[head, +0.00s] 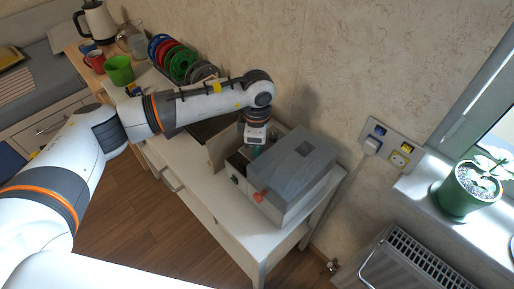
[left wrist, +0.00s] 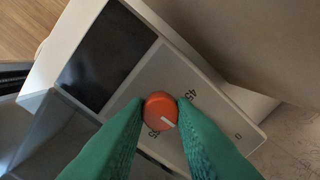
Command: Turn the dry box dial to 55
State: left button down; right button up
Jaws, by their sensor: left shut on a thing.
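The orange dial (left wrist: 160,111) sits on a light grey panel (left wrist: 215,105) in the left wrist view. Its white mark points to the lower right of the picture. A printed 45 shows to its right and another number, partly covered, at its lower left. My left gripper (left wrist: 160,112) has its green fingers shut on the dial, one on each side. My right gripper is out of view.
The box stands on a white table (head: 215,195) against the wall. A red-orange knob-like part (head: 258,197) shows at its front corner. Colored spools (head: 180,62) and a green cup (head: 119,70) stand further left. A wall socket (head: 372,143) and radiator (head: 415,262) are at right.

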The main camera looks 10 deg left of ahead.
pick_arm(q)
jog(key=shift+r, duration=0.1)
dwell(0.4)
jog(key=c, duration=1.2)
grip_release()
notch_tip(320, 180, up, 12)
jog(key=b, duration=0.2)
jog(key=shift+s+b, duration=0.15)
jog(key=shift+b, duration=0.2)
